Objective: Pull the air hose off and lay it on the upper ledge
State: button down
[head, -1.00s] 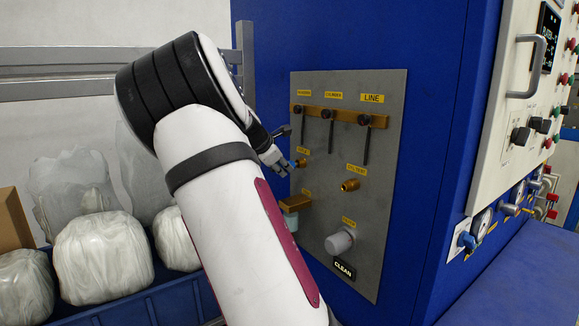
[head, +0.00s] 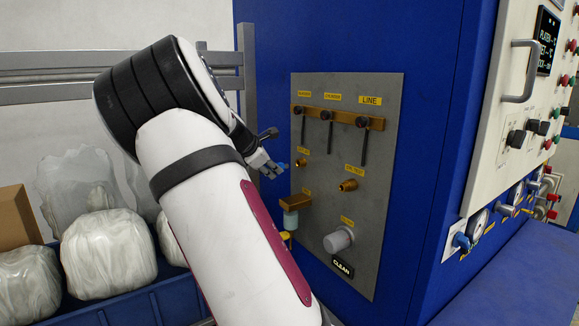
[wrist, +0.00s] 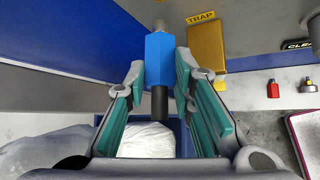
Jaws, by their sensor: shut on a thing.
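My gripper (head: 270,167) is shut on the air hose's blue connector, which shows as a small blue tip (head: 283,165) in the head view. In the wrist view the blue connector (wrist: 158,62) sits between the green finger pads (wrist: 190,85), with a grey tip above it and a short black hose end below it. In the head view the connector is apart from the brass port (head: 301,163) on the grey panel (head: 385,215). I cannot tell which surface is the upper ledge.
A brass bar with several black levers (head: 335,118) crosses the panel's upper part. A brass trap (head: 296,202) and a grey knob (head: 338,240) stick out lower down. Wrapped bundles (head: 108,253) fill a blue bin at left. A grey metal rail (head: 60,90) runs behind my arm.

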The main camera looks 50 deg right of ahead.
jog(key=shift+f, duration=0.1)
jog(key=w+a+f+n+t+b, duration=0.1)
jog(key=w+a+f+n, duration=0.25)
jog(key=f, duration=0.25)
jog(key=s+d+f+g+b, duration=0.1)
jog(key=f+b, duration=0.3)
jog(key=f, duration=0.7)
jog(key=s+d+f+g+y+b, duration=0.1)
jog(key=d+f+b, duration=0.3)
jog(key=f, duration=0.8)
jog(key=s+d+f+m+g+b, duration=0.1)
jog(key=s+d+f+g+b, duration=0.1)
jog(key=f, duration=1)
jog(key=shift+s+d+f+g+b, duration=0.15)
jog(key=shift+s+g+b, duration=0.4)
jog(key=shift+b, duration=0.75)
jog(key=shift+w+d+f+g, duration=0.15)
jog(key=shift+w+d+f, duration=0.1)
jog(key=shift+d, duration=0.2)
jog(key=shift+w+d+f+g, duration=0.1)
jog(key=shift+w+d+f, duration=0.1)
jog(key=shift+d, duration=0.2)
jog(key=shift+f, duration=0.1)
jog(key=shift+f+b, duration=0.45)
jog(key=shift+f, duration=0.95)
